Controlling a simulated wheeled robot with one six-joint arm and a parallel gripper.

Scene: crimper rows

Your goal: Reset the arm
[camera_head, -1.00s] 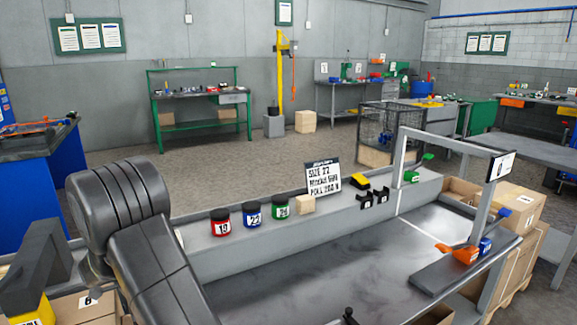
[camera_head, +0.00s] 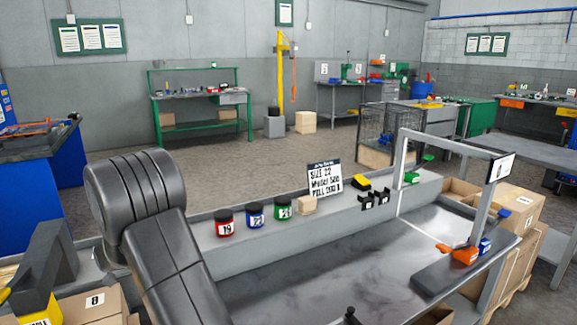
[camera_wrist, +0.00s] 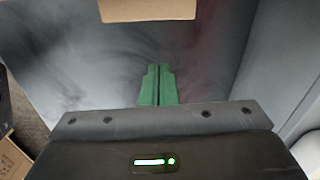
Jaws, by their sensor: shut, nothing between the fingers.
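My gripper (camera_wrist: 158,86) shows in the wrist view with its two green fingers pressed together and nothing between them. It hangs above a smooth dark grey surface (camera_wrist: 100,65). In the head view my arm rises at the left and covers part of the bench; the gripper itself is hidden there.
The bench (camera_head: 330,262) is mostly bare in front. Its ledge holds a red jar (camera_head: 224,224), a blue jar (camera_head: 255,216), a green jar (camera_head: 284,208), a wooden block (camera_head: 307,206) and a sign (camera_head: 324,178). A grey frame (camera_head: 440,142) and an orange-handled tool (camera_head: 460,254) stand at right.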

